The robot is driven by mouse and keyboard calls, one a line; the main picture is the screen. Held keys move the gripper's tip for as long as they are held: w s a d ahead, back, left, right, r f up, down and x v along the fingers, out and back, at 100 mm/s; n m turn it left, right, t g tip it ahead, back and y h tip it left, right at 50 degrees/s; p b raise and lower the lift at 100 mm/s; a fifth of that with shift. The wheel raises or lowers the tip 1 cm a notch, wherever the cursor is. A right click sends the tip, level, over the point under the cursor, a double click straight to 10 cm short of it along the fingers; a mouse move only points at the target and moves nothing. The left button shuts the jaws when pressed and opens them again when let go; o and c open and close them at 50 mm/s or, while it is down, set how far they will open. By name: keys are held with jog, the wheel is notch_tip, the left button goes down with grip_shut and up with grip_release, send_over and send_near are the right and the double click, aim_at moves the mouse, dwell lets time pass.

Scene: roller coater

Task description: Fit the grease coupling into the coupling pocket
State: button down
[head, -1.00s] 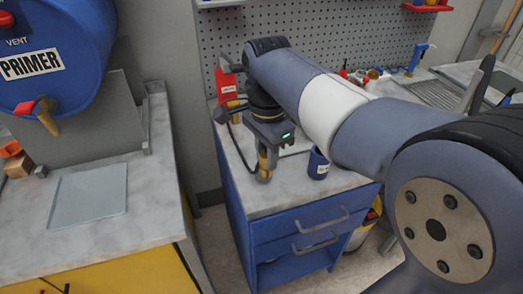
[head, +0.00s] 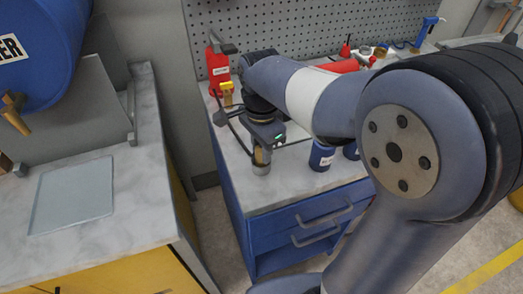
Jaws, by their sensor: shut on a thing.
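My gripper (head: 261,159) is over the left part of the blue cabinet's marble top, pointing down. It is shut on a small brass-coloured piece (head: 261,166), which looks like the grease coupling. The fingers cover much of it, and its lower end is close to the worktop; I cannot tell whether it touches. I cannot make out the coupling pocket; my arm and gripper hide part of the worktop.
Two dark blue cups (head: 321,155) stand right of my gripper. A red can (head: 217,70) and a yellow-topped item (head: 227,93) stand behind it. A blue drum (head: 40,60) and grey mat (head: 72,195) are on the left bench. A floor gap separates the benches.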

jog(key=shift+f, duration=0.5)
jog(key=shift+f, duration=0.1)
jog(key=shift+f, duration=0.15)
jog(key=shift+s+d+f+b, duration=0.1)
jog(key=shift+s+f+b, duration=0.25)
jog(key=shift+f, duration=0.15)
jog(key=c, duration=1.1)
grip_release()
jog(key=shift+w+f, duration=0.15)
jog(key=r+p, duration=0.1)
jog(key=r, duration=1.2)
jog(key=shift+w+r+p, duration=0.2)
jog(key=shift+r+p, duration=0.2)
